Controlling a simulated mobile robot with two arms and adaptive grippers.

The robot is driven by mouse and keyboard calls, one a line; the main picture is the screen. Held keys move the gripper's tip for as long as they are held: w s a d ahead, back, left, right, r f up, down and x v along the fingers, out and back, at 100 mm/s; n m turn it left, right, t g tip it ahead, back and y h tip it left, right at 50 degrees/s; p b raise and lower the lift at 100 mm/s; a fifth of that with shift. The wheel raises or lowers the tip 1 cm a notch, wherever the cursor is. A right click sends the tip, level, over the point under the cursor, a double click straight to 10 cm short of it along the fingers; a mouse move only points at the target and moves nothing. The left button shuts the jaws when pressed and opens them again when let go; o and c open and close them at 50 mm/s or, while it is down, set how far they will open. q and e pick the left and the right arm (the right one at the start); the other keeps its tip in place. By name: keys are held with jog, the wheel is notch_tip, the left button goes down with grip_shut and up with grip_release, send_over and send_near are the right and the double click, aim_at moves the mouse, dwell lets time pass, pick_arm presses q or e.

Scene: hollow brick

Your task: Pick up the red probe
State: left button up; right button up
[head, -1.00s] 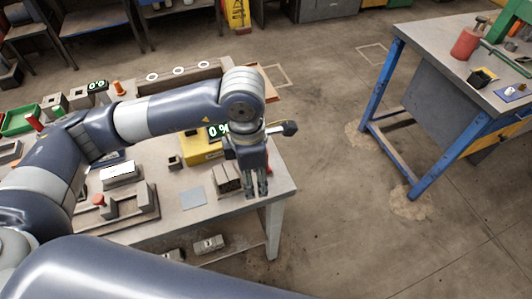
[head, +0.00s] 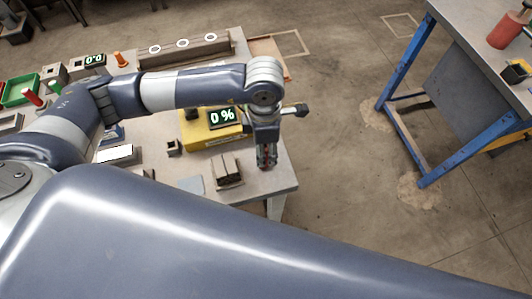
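My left gripper (head: 267,157) points down over the right end of the near workbench, just right of the yellow meter (head: 205,136) with its "0 %" display. A little red shows between its fingers, but it is too small to tell what it is or whether the fingers are closed on it. A slim red stick (head: 33,97), possibly the red probe, stands tilted by the green tray at the far left, well away from this gripper. My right gripper is not in view.
Grey hollow blocks (head: 229,172) and a flat grey-blue plate (head: 190,184) lie left of the gripper. A green tray (head: 20,90) and an orange cone-like piece (head: 120,59) are farther left. Open floor separates a blue-legged bench (head: 402,68) at right.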

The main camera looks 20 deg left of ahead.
aim_at(266, 155)
pick_arm(q)
notch_tip(266, 155, down, 4)
jog(key=shift+w+d+r+p, duration=0.1)
jog(key=shift+w+r+p, duration=0.1)
jog(key=shift+p, duration=0.75)
jog(key=shift+f, duration=0.55)
grip_shut()
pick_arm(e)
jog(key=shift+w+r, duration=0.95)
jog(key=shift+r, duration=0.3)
